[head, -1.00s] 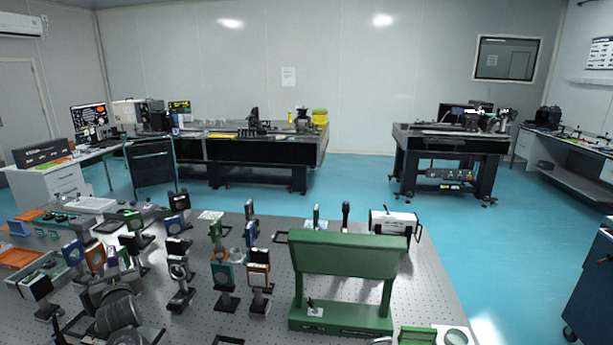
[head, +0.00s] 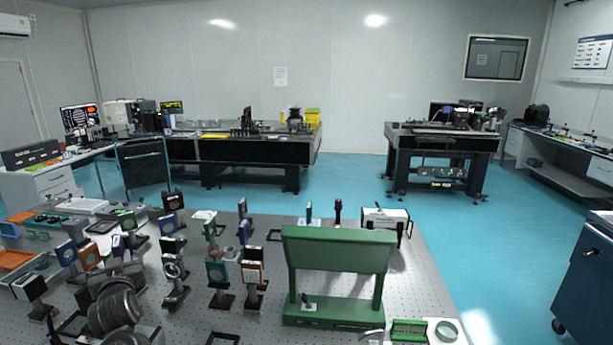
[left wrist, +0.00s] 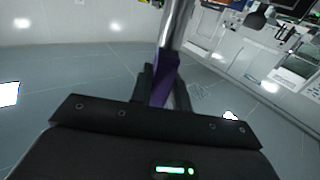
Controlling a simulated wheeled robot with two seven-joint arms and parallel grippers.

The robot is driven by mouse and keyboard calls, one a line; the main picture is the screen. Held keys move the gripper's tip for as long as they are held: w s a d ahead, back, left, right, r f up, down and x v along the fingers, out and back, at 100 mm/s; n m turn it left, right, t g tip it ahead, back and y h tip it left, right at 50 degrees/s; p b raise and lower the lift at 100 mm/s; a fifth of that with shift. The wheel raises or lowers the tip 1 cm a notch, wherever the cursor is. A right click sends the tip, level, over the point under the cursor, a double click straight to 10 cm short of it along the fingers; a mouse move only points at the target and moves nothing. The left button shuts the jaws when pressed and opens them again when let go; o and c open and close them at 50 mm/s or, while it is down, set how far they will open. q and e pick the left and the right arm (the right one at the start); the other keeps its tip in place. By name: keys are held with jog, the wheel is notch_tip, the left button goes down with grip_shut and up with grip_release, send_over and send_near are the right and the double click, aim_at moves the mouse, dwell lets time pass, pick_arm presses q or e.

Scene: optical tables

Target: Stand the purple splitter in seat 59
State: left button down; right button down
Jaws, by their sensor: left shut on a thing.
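The purple splitter (left wrist: 164,82) is between the two dark fingers of my left gripper (left wrist: 165,90) in the left wrist view. The fingers are shut on it, and a bright metal post runs from it toward the top of that view. In the head view my left arm rises at the lower left, and the gripper (head: 120,272) is small and dark among the mounted optics. A bit of purple (head: 118,244) shows just above it, partly hidden. I cannot read the number of any seat, so I cannot tell which is seat 59. My right gripper is not in view.
A tall green stand (head: 338,250) stands on the perforated optical table (head: 255,325). Several mounted optics crowd the table left of it, with trays at the far left. A white box (head: 385,215) is behind the stand. A small green holder (head: 409,330) sits at the front right.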

pick_arm(q)
jog(key=s+d+f+m+t+h, duration=0.1)
jog(key=s+d+m+h, duration=0.1)
jog(key=s+d, duration=0.3)
jog(key=s+d+f+m+t+h, duration=0.1)
jog(key=s+d+h, duration=0.3)
jog(key=d, duration=0.8)
jog(key=s+d+f+m+h+b, duration=0.1)
jog(key=s+d+f+m+h, duration=0.1)
jog(key=s+d, duration=0.6)
jog(key=shift+d+f+m+t+h, duration=0.4)
jog(key=shift+d+m+h, duration=0.3)
jog(key=shift+d+h, duration=0.15)
jog(key=shift+s, duration=0.1)
